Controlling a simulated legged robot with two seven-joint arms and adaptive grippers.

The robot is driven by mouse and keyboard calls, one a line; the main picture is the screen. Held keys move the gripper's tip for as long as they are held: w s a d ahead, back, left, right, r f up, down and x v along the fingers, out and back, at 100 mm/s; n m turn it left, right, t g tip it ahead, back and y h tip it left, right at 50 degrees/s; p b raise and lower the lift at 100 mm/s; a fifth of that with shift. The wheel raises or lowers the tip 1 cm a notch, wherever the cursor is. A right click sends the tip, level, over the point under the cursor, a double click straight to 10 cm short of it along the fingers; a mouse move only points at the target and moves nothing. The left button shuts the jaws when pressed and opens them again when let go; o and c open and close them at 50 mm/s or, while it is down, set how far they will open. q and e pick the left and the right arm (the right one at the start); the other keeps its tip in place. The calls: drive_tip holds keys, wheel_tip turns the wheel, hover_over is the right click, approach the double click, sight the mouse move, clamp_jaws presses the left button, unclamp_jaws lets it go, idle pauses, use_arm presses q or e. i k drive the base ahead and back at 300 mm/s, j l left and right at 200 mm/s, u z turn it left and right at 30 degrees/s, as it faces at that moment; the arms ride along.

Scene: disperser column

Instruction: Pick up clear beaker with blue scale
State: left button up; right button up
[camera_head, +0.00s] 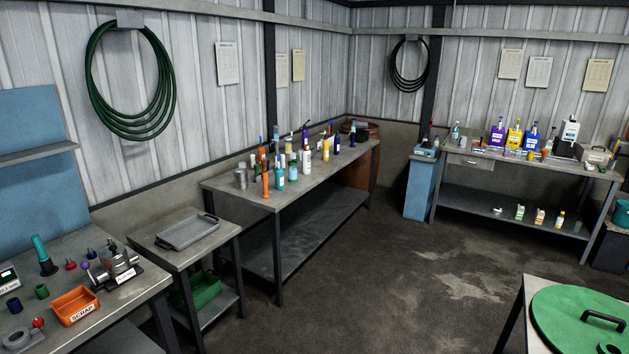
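I cannot make out a clear beaker with a blue scale for certain; things are small at this distance. Many bottles and containers stand crowded on the middle workbench (228,189), some hiding others. More bottles and small items stand on the back right workbench (480,159), and a few small ones on its lower shelf (482,207). Neither of my grippers shows in the head view.
A grey tray (188,232) lies on a low side table. The near left bench holds an orange scrap bin (75,306) and small parts. A green round lid (570,312) with a black handle is at bottom right. The floor (400,290) between is clear.

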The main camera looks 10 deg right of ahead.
sight(506, 151)
drive_tip(key=i+l+z, duration=0.25)
drive_tip(key=i+z, duration=0.2)
drive_tip(key=i, duration=0.2)
drive_tip(key=i+z, duration=0.45)
drive_tip(key=i, duration=0.2)
drive_tip(key=i+j+z, duration=0.25)
drive_tip(key=i+z, duration=0.2)
drive_tip(key=i, duration=0.2)
drive_tip(key=i+z, duration=0.1)
drive_tip(key=i, duration=2.05)
drive_tip(key=i+l, duration=0.15)
drive_tip(key=i, duration=0.4)
drive_tip(key=i+l+u, duration=0.1)
drive_tip(key=i, duration=0.45)
drive_tip(key=i+l, duration=0.2)
drive_tip(key=i, duration=0.3)
drive_tip(key=i+l, duration=0.15)
drive_tip(key=l, duration=0.25)
drive_tip(key=i+l, duration=0.15)
drive_tip(key=l, duration=0.25)
drive_tip(key=i+l, duration=0.15)
drive_tip(key=l, duration=0.3)
drive_tip(key=i+l+z, duration=0.1)
drive_tip(key=l, duration=0.3)
drive_tip(key=i, duration=0.05)
